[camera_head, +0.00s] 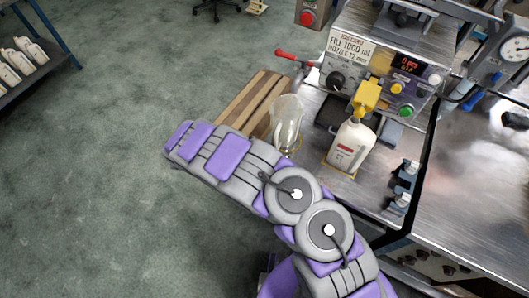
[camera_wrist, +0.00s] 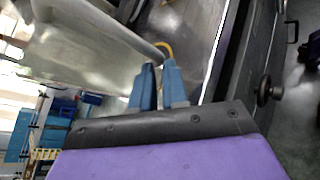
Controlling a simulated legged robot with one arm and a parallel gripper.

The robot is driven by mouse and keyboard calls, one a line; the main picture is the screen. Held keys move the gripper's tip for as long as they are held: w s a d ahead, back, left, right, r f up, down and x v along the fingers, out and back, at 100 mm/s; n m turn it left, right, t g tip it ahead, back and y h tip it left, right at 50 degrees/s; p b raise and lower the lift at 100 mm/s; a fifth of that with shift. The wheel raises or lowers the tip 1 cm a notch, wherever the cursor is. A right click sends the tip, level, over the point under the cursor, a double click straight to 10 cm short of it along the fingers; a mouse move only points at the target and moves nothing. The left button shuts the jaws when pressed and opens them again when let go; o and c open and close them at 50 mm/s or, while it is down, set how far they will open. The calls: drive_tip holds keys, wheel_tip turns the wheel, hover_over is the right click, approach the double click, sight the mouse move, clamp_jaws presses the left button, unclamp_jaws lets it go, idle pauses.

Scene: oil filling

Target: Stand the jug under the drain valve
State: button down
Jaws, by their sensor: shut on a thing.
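The clear jug (camera_head: 286,118) is in the head view, in front of the machine's left side by the wooden slats, its lower part partly hidden by my arm. It fills the upper left of the wrist view (camera_wrist: 85,45). My gripper (camera_wrist: 158,82) has its blue fingers close together beside the jug, shut on what looks like its handle; a yellow curved strip shows at the fingertips. My gripper is hidden behind my arm in the head view. A red-handled valve (camera_head: 293,56) sticks out from the machine's left side, above and behind the jug. I cannot tell whether the jug touches a surface.
A white bottle with a yellow top (camera_head: 352,142) stands on the machine's metal deck, right of the jug. The control panel (camera_head: 400,82) is behind it. A wooden slatted platform (camera_head: 252,100) lies left of the machine. A shelf with white bottles (camera_head: 28,62) is far left. Floor between is clear.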

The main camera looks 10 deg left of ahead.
drive_tip(key=shift+w+d, duration=0.1)
drive_tip(key=shift+d, duration=0.5)
drive_tip(key=c, duration=1.2)
unclamp_jaws()
drive_tip(key=shift+a+f, duration=0.1)
drive_tip(key=shift+a, duration=0.3)
drive_tip(key=shift+c, duration=0.2)
drive_tip(key=shift+o, duration=0.7)
drive_tip(key=shift+d, duration=0.1)
drive_tip(key=p+v, duration=0.2)
drive_tip(key=v, duration=1.5)
drive_tip(key=shift+a+p, duration=0.2)
drive_tip(key=shift+p, duration=0.1)
